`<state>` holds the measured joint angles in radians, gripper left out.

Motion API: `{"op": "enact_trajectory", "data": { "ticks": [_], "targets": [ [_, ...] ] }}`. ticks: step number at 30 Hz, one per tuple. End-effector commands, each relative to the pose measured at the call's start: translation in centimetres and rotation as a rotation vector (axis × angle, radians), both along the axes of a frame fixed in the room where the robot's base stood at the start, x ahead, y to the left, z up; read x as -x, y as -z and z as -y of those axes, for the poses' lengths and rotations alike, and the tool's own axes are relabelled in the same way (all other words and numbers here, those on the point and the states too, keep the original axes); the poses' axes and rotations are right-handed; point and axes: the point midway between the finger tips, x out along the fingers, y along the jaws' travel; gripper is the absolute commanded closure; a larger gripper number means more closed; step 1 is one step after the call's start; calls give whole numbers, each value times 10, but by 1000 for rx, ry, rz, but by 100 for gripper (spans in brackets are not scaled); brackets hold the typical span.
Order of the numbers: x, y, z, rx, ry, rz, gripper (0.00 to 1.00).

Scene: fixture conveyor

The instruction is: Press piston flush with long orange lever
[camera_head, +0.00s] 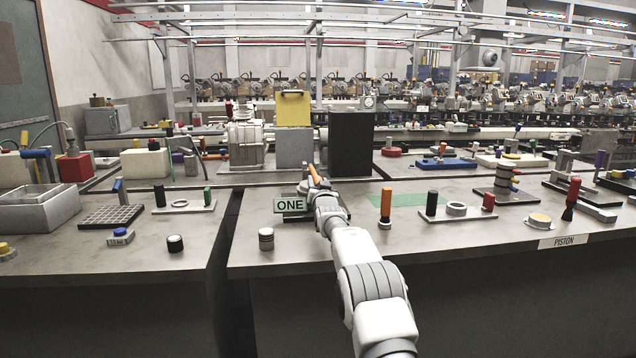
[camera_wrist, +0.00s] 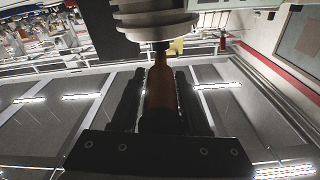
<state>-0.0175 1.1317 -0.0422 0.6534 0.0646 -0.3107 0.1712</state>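An orange lever (camera_head: 316,176) shows as a slim bar at the centre of the near bench, behind the "ONE" label (camera_head: 290,204). My gripper (camera_head: 320,190) is at its near end. In the wrist view the orange lever (camera_wrist: 161,88) lies between the two dark fingers of my gripper (camera_wrist: 160,80), which look closed around it. A pale ribbed round part (camera_wrist: 155,18) fills the top of that view beyond the lever; I cannot tell whether it is the piston. My arm hides part of the station. A "PISTON" label (camera_head: 563,240) is on the bench's right front edge.
A black box (camera_head: 350,145) and a grey block with a yellow top (camera_head: 294,110) stand behind. An orange peg (camera_head: 386,205) stands right of my arm, near a black peg (camera_head: 432,203). A ribbed knob (camera_head: 265,238) is left.

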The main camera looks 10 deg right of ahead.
Motion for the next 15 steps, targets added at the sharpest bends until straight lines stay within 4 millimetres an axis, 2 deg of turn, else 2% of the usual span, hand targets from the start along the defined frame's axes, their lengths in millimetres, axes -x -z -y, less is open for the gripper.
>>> {"op": "enact_trajectory", "data": {
  "ticks": [1,3,15],
  "targets": [
    [0,2,0,0,1,-2,44],
    [0,1,0,0,0,-1,31],
    [1,-2,0,-1,0,2,31]
  ]
}}
